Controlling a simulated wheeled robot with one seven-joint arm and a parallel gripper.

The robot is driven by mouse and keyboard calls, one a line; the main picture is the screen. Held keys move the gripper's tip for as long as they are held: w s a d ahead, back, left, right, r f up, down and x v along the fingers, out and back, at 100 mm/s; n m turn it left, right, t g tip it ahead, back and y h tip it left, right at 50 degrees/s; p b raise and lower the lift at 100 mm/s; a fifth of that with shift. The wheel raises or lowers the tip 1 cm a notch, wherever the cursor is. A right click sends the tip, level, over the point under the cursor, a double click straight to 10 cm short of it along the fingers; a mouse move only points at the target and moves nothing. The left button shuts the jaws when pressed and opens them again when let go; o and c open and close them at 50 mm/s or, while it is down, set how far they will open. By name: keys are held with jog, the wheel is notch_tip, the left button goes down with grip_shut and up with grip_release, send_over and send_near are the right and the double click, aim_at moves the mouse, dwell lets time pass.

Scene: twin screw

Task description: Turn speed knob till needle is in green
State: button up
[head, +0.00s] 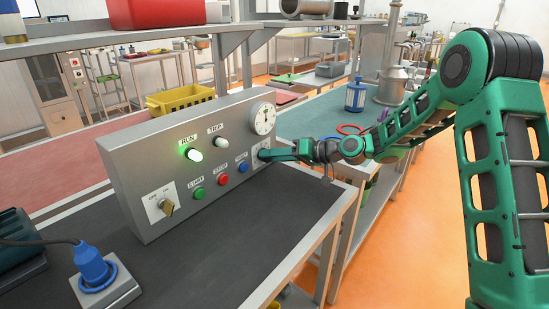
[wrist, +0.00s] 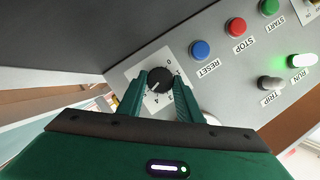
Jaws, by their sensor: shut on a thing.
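The black speed knob (wrist: 159,79) sits on a white plate with a number scale, and in the wrist view it is between my fingers. My gripper (wrist: 158,88) is shut on the knob. In the head view my gripper (head: 268,155) reaches the right end of the grey control panel (head: 135,165) and hides most of the knob. The round white gauge (head: 262,118) is above the knob at the panel's upper right. Its needle and any green band are too small to read. In the wrist view the gauge is mostly hidden behind my gripper.
The green RUN lamp (head: 194,155) is lit; the TRIP lamp (head: 222,143) is pale. START (head: 198,193), STOP (head: 223,181) and blue RESET (head: 243,167) buttons sit left of my gripper. A key switch (head: 166,206) is at lower left.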

jog(key=shift+w+m+y, duration=0.15)
jog(key=shift+m+y, duration=0.15)
jog(key=shift+m, duration=0.1)
jog(key=o, duration=1)
jog(key=shift+o, duration=0.2)
jog(key=shift+d, duration=0.1)
jog(key=v, duration=1)
jog(key=shift+d, duration=0.3)
